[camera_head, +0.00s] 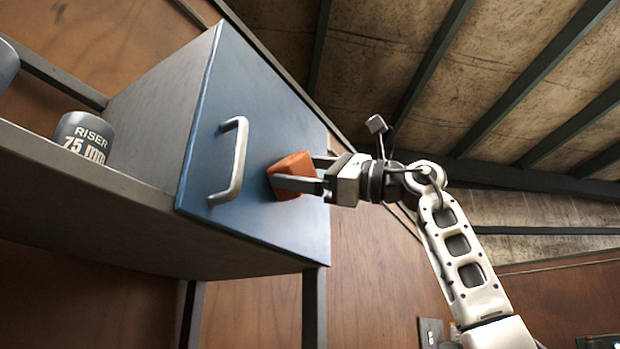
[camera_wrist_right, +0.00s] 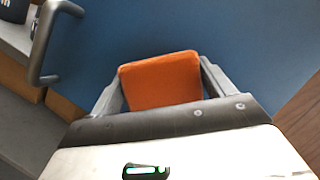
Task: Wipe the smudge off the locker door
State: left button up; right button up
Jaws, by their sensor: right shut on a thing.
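The locker door (camera_head: 262,120) is a blue panel with a grey bar handle (camera_head: 238,165), and it is shut. My right gripper (camera_head: 297,174) is shut on an orange block-shaped wiper (camera_head: 284,190). The wiper is at the door face, right of the handle; I cannot tell if it touches. In the right wrist view the orange wiper (camera_wrist_right: 160,82) sits between the fingers against the blue door (camera_wrist_right: 200,28), with the handle (camera_wrist_right: 45,45) at the upper left. I see no smudge on the visible door; the wiper and gripper hide part of it. My left gripper is not in view.
The locker stands on a grey shelf (camera_head: 100,210). A grey cylinder marked "RISER 75 mm" (camera_head: 85,137) stands on the shelf left of the locker. A brown wall (camera_head: 370,270) is behind. The door handle sticks out close to the wiper.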

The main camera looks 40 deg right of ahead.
aim_at(289, 162)
jog(key=shift+s+a+f+b, duration=0.15)
jog(key=shift+s+a, duration=0.15)
jog(key=shift+a, duration=0.4)
jog(key=shift+s+a+f+b, duration=0.1)
jog(key=shift+s+a+b, duration=0.15)
jog(key=shift+a, duration=0.5)
jog(key=shift+s+a+f+b, duration=0.1)
jog(key=shift+s+a, duration=0.25)
jog(key=shift+a, duration=0.35)
jog(key=s+d, duration=0.2)
jog(key=s, duration=0.3)
jog(key=shift+s+d, duration=0.2)
jog(key=shift+s, duration=0.05)
jog(key=s, duration=0.1)
jog(key=s+d, duration=0.1)
jog(key=shift+s, duration=0.4)
